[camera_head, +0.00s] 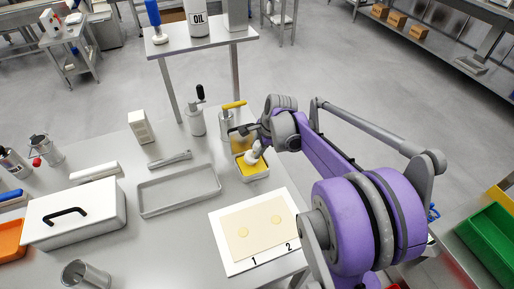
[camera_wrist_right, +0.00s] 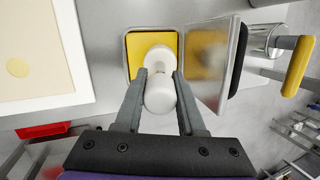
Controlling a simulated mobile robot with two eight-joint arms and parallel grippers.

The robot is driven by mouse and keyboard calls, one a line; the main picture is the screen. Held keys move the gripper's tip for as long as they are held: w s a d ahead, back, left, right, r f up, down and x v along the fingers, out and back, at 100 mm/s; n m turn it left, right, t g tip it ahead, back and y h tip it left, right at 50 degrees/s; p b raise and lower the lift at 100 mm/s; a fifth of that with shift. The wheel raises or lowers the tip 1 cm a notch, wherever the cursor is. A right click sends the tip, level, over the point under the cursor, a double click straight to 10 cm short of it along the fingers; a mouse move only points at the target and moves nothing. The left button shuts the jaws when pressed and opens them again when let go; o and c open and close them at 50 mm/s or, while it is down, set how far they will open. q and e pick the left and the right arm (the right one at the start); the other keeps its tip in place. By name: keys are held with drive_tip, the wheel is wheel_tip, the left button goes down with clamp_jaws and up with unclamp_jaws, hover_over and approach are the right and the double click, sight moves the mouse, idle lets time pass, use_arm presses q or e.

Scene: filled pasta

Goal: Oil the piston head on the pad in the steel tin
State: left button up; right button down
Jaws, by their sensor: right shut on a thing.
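The steel tin (camera_head: 255,178) stands open near the table's far right side, with its yellow pad (camera_head: 246,168) showing inside. Its lid (camera_wrist_right: 212,62) is tipped back on the right in the wrist view. My right gripper (camera_wrist_right: 160,74) is over the tin, its fingers on either side of the white piston head (camera_wrist_right: 160,95) and shut on it. The piston head also shows in the head view (camera_head: 250,158). Its far end is over the pad; I cannot tell whether it touches. My left gripper is out of view.
A white board with a beige sheet (camera_head: 232,222), two pale rounds and the numbers 1 and 2 lies in front of the tin. A yellow-handled tool in a metal holder (camera_head: 227,122) stands behind. A grey tray (camera_head: 180,208) and a white box (camera_head: 95,222) are left.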

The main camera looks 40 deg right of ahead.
sight(257, 141)
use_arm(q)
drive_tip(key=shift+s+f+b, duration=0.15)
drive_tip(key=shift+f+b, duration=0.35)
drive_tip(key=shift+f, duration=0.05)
use_arm(e)
drive_tip(key=shift+f, duration=0.75)
idle(1.0)
drive_tip(key=shift+r+p, duration=2.15)
drive_tip(key=shift+r, duration=1.45)
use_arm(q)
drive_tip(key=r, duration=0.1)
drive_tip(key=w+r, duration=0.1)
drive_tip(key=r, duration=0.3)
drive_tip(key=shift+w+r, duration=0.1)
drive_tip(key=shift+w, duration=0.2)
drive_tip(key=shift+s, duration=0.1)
use_arm(e)
drive_tip(key=shift+f, duration=0.1)
